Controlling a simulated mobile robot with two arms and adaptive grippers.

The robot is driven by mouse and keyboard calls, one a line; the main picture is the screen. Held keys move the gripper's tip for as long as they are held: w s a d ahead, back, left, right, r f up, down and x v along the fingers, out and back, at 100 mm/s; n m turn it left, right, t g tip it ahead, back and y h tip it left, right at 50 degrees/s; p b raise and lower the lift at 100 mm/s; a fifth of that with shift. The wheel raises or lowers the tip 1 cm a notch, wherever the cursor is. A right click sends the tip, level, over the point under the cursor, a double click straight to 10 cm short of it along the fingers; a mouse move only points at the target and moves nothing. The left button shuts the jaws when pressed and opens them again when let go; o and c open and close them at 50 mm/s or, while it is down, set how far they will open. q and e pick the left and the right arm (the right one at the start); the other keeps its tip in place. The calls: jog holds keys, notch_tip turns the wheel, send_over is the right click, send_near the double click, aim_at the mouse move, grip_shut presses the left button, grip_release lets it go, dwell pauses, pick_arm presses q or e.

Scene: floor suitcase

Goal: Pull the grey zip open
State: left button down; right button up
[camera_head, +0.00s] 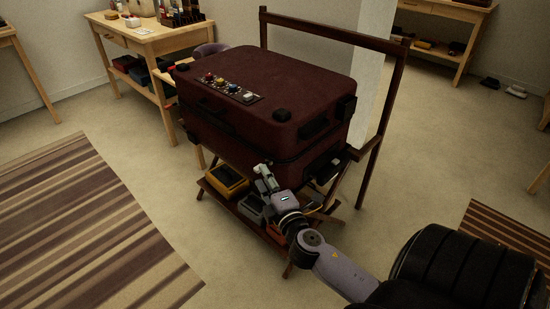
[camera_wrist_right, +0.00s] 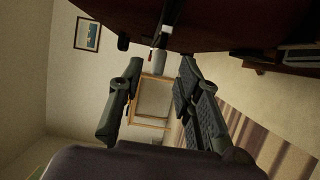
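A dark red suitcase (camera_head: 270,85) lies closed on a wooden luggage stand, with a seam running around its side. My right gripper (camera_head: 264,178) is at the suitcase's near side, by the lower front edge. In the right wrist view my right gripper (camera_wrist_right: 161,72) has its two fingers spread apart. A small grey tab with a red mark, which looks like the grey zip pull (camera_wrist_right: 159,60), hangs from the suitcase (camera_wrist_right: 220,22) between the fingertips. I cannot tell whether a finger touches it. The pull cannot be made out in the head view. My left gripper is not in view.
The stand's tall back frame (camera_head: 397,85) rises behind the suitcase. Its lower shelf holds a yellow box (camera_head: 226,180) and other boxes close below my right gripper. A wooden table (camera_head: 150,38) stands at the back left. The floor at left is open, with a striped rug (camera_head: 90,225).

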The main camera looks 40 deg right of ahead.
jog(key=v, duration=0.7)
jog(key=shift+s, duration=0.25)
